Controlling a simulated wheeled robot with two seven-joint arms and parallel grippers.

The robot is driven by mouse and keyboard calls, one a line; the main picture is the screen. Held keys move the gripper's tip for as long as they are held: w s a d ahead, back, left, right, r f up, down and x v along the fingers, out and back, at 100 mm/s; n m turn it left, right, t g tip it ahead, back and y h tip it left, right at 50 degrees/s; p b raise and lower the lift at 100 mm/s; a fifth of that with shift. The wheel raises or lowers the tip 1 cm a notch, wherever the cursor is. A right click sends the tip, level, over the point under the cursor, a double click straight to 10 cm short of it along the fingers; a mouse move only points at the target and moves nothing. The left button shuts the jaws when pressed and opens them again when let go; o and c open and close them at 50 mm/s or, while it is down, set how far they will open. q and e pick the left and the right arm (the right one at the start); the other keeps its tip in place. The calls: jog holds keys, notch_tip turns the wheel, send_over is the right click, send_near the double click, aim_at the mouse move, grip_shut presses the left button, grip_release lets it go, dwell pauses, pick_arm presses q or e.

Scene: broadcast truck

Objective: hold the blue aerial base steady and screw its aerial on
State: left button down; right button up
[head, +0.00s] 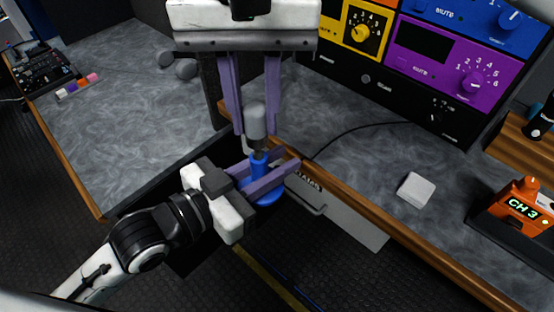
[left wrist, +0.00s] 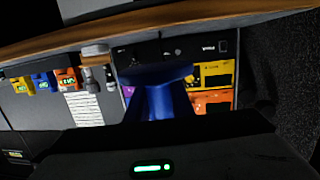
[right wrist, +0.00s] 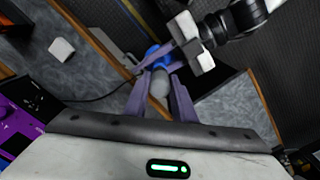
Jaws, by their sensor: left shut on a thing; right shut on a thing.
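The blue aerial base (head: 266,196) is in mid-air in front of the desk edge, upright with its wide round foot down. My left gripper (head: 264,178) is shut around its stem from the left. The base looms dark blue in the left wrist view (left wrist: 160,88). The grey aerial (head: 255,120) stands upright directly above the base, its darker lower end at the base's top; I cannot tell how far it is seated. My right gripper (head: 254,128) comes down from above, shut on the aerial. The right wrist view shows the aerial (right wrist: 159,84) in line with the base (right wrist: 154,54).
The wooden desk edge (head: 352,212) runs close beside the grippers. A white block (head: 416,190) and an orange CH 3 unit (head: 522,204) sit on the right desk. Yellow, purple and blue panels (head: 455,60) stand behind. Coloured markers (head: 78,86) lie on the left desk.

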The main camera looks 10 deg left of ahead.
aim_at(260, 170)
dwell(0.5)
jog(key=shift+f, duration=0.85)
jog(key=shift+f, duration=0.55)
